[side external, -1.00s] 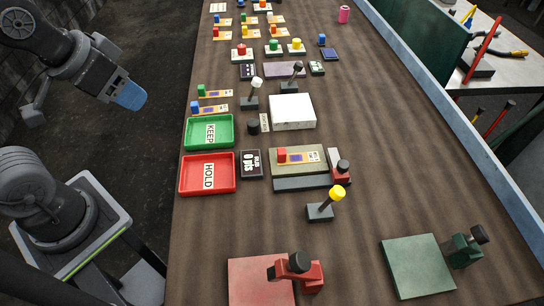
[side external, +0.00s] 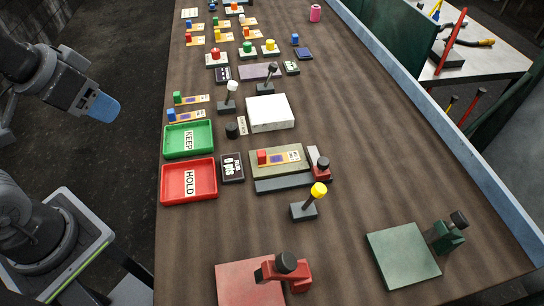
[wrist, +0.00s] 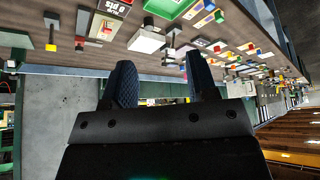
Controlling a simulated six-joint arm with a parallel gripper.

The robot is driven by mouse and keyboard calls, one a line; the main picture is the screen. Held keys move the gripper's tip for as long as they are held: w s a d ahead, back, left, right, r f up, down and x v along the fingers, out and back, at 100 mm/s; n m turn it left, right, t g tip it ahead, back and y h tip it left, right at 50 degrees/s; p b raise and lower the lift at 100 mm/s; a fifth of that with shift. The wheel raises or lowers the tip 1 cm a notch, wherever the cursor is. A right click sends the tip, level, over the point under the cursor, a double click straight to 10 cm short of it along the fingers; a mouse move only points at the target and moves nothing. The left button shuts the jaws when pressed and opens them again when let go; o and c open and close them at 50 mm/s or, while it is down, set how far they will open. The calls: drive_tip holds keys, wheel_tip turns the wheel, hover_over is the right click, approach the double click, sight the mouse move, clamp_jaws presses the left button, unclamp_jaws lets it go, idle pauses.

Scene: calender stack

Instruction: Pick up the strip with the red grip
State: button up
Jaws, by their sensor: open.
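A strip with a red grip (side external: 263,157) lies flat on an olive pad (side external: 296,167) near the middle of the table. The strip is yellow-tan with a dark printed patch, and its red block stands at the left end. A second strip with a red grip (side external: 189,38) lies far back on the left. My gripper (side external: 105,107) has blue fingertips and hangs off the table's left side, apart from every strip. In the wrist view my gripper's (wrist: 163,78) two fingers are spread with nothing between them. The wrist view shows the table upside down and small.
Left of the pad are a red HOLD tray (side external: 166,190), a green KEEP tray (side external: 171,143) and a points display (side external: 232,168). A dark bar and red clamp (side external: 321,167) border the pad. A yellow-knobbed lever (side external: 318,190) stands in front. A white block (side external: 270,112) lies behind.

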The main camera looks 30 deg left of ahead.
drive_tip(key=w+d+r+m+g, duration=0.3)
drive_tip(key=w+d+r, duration=0.15)
drive_tip(key=w, duration=0.45)
drive_tip(key=m+g+y, duration=0.3)
drive_tip(key=m+g, duration=0.3)
hover_over(279, 155)
drive_tip(key=d, duration=0.2)
wheel_tip(279, 155, down, 13)
drive_tip(key=x, duration=1.3)
drive_tip(key=shift+w+a+f, duration=0.1)
drive_tip(key=shift+w+a, duration=0.1)
drive_tip(key=shift+w, duration=0.2)
clamp_jaws()
